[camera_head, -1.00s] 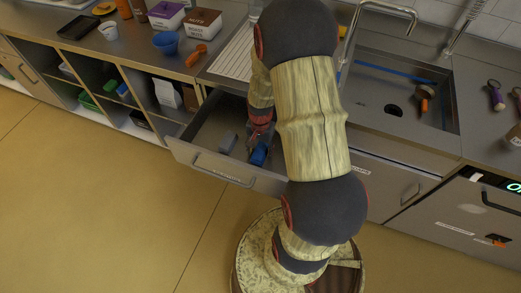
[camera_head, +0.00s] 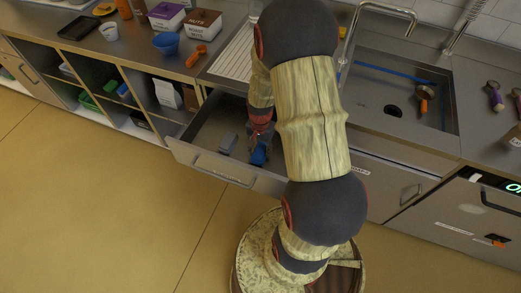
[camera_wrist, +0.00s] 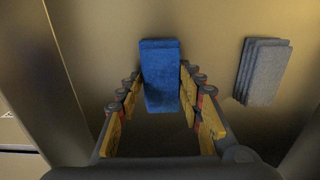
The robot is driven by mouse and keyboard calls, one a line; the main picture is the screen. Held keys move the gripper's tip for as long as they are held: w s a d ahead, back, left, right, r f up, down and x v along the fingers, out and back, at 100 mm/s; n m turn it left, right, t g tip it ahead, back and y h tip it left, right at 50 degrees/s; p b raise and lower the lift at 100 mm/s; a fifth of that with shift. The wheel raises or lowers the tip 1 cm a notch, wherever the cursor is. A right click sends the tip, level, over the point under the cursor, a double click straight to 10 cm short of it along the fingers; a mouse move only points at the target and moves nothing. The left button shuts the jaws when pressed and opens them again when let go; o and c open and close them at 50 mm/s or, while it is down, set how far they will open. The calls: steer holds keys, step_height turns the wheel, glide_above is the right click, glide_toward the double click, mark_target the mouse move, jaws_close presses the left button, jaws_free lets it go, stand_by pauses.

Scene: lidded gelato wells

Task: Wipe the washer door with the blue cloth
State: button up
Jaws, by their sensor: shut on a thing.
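The blue cloth (camera_wrist: 161,72) is a folded, thick block between the fingers of my gripper (camera_wrist: 161,88) in the wrist view. My gripper is shut on it from both sides. In the head view the blue cloth (camera_head: 258,157) shows below my gripper (camera_head: 260,143), within the open drawer (camera_head: 205,140). I cannot tell whether the cloth still touches the drawer floor. The washer door (camera_head: 455,213) is the steel front at the lower right, with a dark handle and a lit green display above it. It looks closed.
A grey folded cloth stack (camera_wrist: 263,72) lies in the drawer to the right of the blue cloth. The sink (camera_head: 395,95) and counter lie above the drawer. Open shelves (camera_head: 130,100) stand at the left. The floor at the left is clear.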

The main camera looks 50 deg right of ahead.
mark_target(261, 151)
steer(key=shift+r+p, duration=2.85)
steer(key=shift+r, duration=0.95)
steer(key=o, duration=0.7)
steer(key=c, duration=0.8)
jaws_close()
